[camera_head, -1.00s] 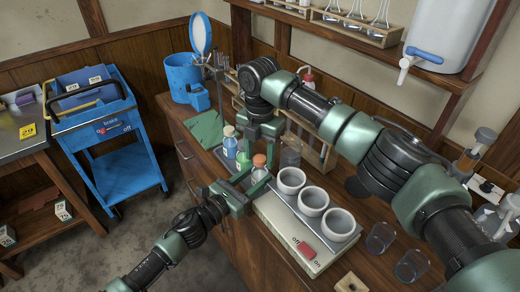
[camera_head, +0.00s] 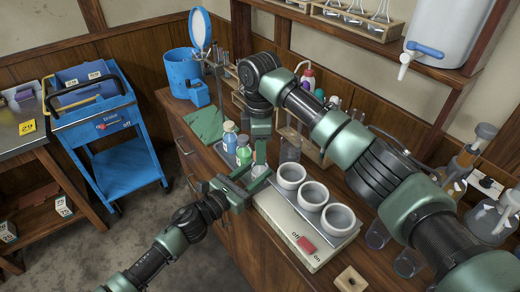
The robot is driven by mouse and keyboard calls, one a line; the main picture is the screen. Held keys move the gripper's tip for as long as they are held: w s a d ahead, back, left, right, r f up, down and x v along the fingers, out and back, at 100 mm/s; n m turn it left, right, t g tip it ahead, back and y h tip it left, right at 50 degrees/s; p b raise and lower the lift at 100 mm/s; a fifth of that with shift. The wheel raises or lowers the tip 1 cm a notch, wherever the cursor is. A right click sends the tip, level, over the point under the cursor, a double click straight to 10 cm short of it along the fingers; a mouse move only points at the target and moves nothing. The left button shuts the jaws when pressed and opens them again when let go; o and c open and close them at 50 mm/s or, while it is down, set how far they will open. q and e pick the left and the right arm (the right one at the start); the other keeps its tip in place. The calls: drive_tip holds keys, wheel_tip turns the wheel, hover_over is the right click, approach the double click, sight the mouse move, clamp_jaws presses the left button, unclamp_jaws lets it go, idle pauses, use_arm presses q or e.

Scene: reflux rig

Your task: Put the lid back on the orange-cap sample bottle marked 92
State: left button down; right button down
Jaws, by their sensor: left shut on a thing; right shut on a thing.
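The sample bottle (camera_head: 259,171) is a small clear bottle at the front end of the bottle row on the bench. Its marking is too small to read. My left gripper (camera_head: 250,183) is shut around its body from the front left. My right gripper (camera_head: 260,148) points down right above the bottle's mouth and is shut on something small. No orange shows now; the orange lid is hidden, apparently between the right fingers. I cannot tell whether it touches the bottle's neck.
A hotplate (camera_head: 293,232) with a red switch and three white cups (camera_head: 312,196) is close on the right. Glass beakers (camera_head: 405,263) stand further right. A green sheet (camera_head: 205,124) lies at the back left.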

drive_tip(key=m, duration=1)
drive_tip(key=shift+a, duration=0.1)
drive_tip(key=m, duration=1)
drive_tip(key=c, duration=1.1)
unclamp_jaws()
drive_tip(key=shift+o, duration=0.2)
drive_tip(key=shift+r, duration=2.25)
